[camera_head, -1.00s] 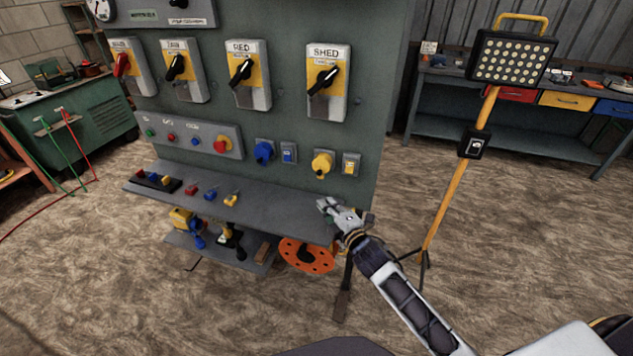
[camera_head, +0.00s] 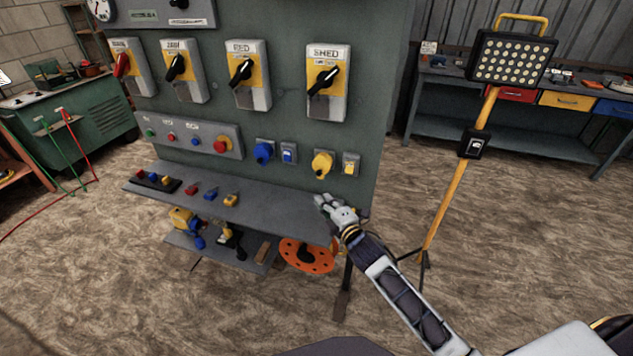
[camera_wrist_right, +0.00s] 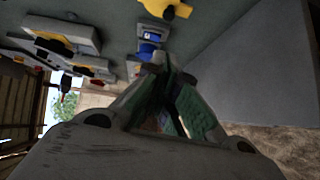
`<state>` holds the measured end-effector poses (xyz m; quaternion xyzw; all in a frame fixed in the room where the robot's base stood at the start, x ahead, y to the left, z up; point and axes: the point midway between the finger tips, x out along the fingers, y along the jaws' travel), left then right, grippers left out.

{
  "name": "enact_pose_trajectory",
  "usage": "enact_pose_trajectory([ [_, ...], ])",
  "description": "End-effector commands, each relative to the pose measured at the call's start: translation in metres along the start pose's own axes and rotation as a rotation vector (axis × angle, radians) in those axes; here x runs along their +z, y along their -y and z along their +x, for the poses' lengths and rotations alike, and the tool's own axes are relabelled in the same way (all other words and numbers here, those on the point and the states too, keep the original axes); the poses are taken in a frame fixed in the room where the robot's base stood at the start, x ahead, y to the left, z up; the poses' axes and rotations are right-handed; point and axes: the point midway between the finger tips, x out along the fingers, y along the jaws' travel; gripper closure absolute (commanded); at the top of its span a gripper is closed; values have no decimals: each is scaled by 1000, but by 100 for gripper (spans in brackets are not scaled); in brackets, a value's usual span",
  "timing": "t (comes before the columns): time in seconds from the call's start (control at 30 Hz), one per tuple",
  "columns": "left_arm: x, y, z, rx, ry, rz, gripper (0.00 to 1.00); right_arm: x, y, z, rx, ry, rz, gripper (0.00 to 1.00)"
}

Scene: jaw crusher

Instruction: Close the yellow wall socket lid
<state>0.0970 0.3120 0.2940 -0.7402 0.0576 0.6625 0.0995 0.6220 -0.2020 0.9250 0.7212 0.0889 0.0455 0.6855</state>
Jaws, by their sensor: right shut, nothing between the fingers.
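The yellow wall socket (camera_head: 322,163) is on the grey-green panel, below the SHED switch and left of a small yellow switch box. I cannot tell from its small size how far its lid stands open. In the right wrist view, a yellow socket part (camera_wrist_right: 165,8) shows at the top edge, beyond the fingers. My right gripper (camera_head: 321,200) is below the yellow socket, near the right end of the shelf, apart from the socket. Its fingers (camera_wrist_right: 170,70) are shut and empty. My left gripper is not in view.
A blue socket (camera_head: 263,152) and its blue switch are left of the yellow one. The grey shelf (camera_head: 270,208) juts out below, holding small padlock-like items. A work light on a yellow stand (camera_head: 455,190) is at the right. Open floor lies between panel and stand.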

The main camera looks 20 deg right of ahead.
Motion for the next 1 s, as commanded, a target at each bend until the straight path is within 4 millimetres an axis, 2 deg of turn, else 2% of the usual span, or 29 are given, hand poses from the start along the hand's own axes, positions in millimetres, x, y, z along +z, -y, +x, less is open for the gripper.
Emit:
enact_pose_trajectory([
  [1.0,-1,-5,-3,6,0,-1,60,-1,0,83,0,-1,1,100],
])
